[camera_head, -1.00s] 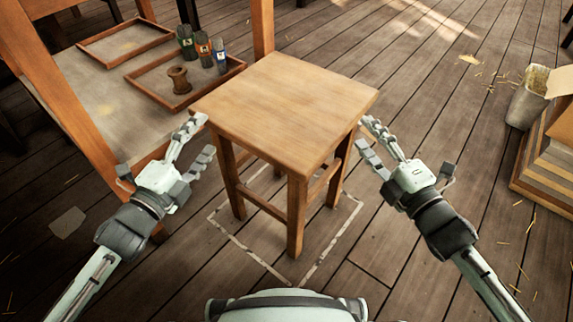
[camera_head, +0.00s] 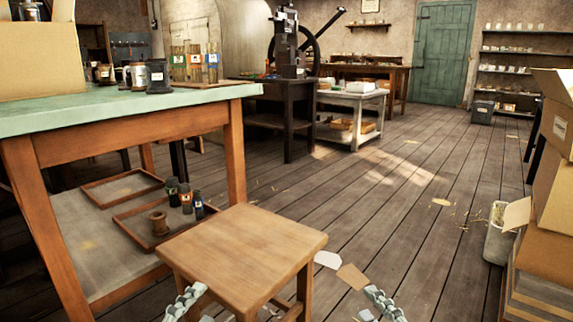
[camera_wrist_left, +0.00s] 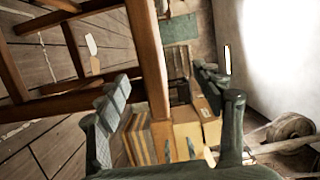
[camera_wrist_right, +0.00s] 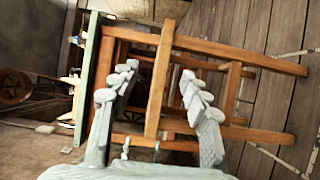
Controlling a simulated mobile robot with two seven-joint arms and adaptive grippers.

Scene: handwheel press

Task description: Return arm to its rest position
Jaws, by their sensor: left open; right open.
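A square wooden stool (camera_head: 243,254) stands upright on the plank floor, its top bare. My left gripper (camera_head: 195,308) shows at the bottom edge, by the stool's front left side, only partly in frame. My right gripper (camera_head: 376,308) shows at the bottom edge, right of the stool and apart from it. Both are open and hold nothing. In the left wrist view a wooden stool leg (camera_wrist_left: 147,50) shows beyond the spread fingers. In the right wrist view the stool's legs and rails (camera_wrist_right: 240,58) show beyond the fingers. Most of both arms is out of the head view.
A white card (camera_head: 327,260) and a brown card (camera_head: 352,276) lie right of the stool. Boxes (camera_head: 560,205) line the right edge. Floor beyond is open.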

